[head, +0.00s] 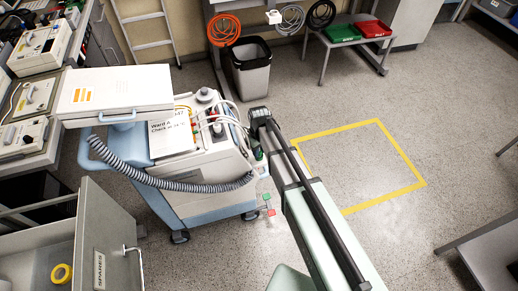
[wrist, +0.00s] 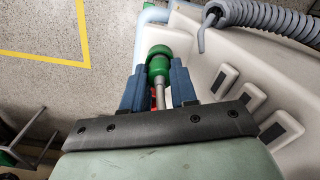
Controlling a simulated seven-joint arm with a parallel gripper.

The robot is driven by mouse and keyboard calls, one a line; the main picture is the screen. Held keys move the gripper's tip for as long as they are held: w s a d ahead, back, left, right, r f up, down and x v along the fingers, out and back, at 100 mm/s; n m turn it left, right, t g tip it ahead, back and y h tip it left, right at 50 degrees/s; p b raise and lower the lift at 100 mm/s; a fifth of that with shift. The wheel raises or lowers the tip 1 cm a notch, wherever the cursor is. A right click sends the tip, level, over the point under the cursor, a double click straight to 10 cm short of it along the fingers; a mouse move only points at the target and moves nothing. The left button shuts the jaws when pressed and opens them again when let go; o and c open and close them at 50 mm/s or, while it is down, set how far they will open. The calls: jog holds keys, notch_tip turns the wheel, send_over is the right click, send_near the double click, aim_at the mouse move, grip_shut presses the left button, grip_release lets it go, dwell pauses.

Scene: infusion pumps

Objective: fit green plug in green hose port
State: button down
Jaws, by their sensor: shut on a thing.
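My gripper (wrist: 158,76) is shut on a green plug (wrist: 158,70) in the wrist view. The plug sits between the two blue fingers, with a grey metal stem running back toward the palm. A wider round green collar shows at its far end; I cannot tell whether this belongs to the plug or to the green hose port. In the head view my gripper (head: 259,155) is at the right side of the pump cart (head: 205,199), and a little green shows there. The port is not clearly visible, and any contact with it is hidden.
A grey corrugated hose (head: 200,186) hangs across the cart's front and shows at upper right in the wrist view. Small red and green pieces (head: 268,205) hang low beside the cart. A grey bin (head: 250,72) stands behind. The yellow-marked floor (head: 350,165) is clear.

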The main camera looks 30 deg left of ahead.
jog(key=c, duration=0.8)
grip_release()
notch_tip(320, 180, up, 14)
jog(key=shift+f, duration=0.1)
